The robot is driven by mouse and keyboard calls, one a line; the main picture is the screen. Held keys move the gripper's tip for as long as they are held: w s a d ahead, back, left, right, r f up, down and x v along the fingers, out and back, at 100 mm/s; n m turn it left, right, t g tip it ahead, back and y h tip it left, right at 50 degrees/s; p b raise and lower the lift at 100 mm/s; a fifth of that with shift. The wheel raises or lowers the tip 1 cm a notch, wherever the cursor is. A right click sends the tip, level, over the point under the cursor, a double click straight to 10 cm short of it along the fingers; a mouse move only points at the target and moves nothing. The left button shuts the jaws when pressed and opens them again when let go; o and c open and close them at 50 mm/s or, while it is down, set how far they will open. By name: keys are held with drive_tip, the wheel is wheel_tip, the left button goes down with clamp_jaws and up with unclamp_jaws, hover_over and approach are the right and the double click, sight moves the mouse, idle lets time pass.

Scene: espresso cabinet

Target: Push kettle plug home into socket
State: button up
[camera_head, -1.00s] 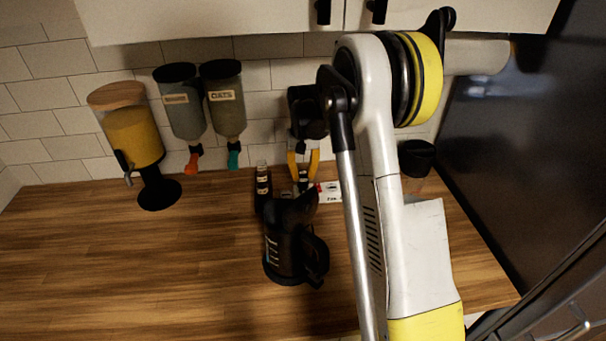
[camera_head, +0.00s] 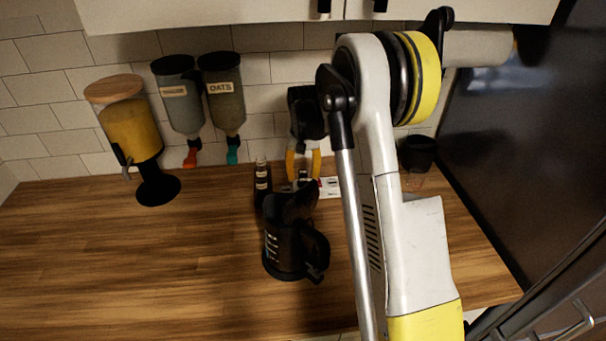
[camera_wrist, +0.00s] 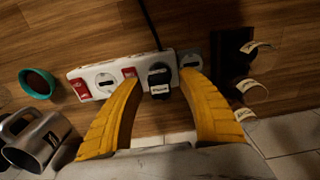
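The black kettle plug (camera_wrist: 160,82), with a pale label and a dark cord, sits at the white socket strip (camera_wrist: 112,93) in the wrist view. I cannot tell how deep it is seated. My gripper's yellow fingers (camera_wrist: 160,78) are open, one on each side of the plug, with a visible gap on both sides. In the head view my gripper (camera_head: 303,178) points down at the strip (camera_head: 330,187) behind the black kettle (camera_head: 288,245). The kettle stands upright on the counter and partly hides the fingertips' surroundings.
Labelled dark bottles (camera_head: 262,185) stand just left of my gripper. A teal cup (camera_wrist: 38,82) and a metal jug (camera_wrist: 35,138) lie left in the wrist view. Dispensers (camera_head: 222,95) hang on the tiled wall. The left counter (camera_head: 120,270) is clear.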

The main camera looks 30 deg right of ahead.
sight(303, 172)
drive_tip(key=shift+r, duration=0.1)
wheel_tip(303, 172, up, 12)
idle(0.5)
idle(0.5)
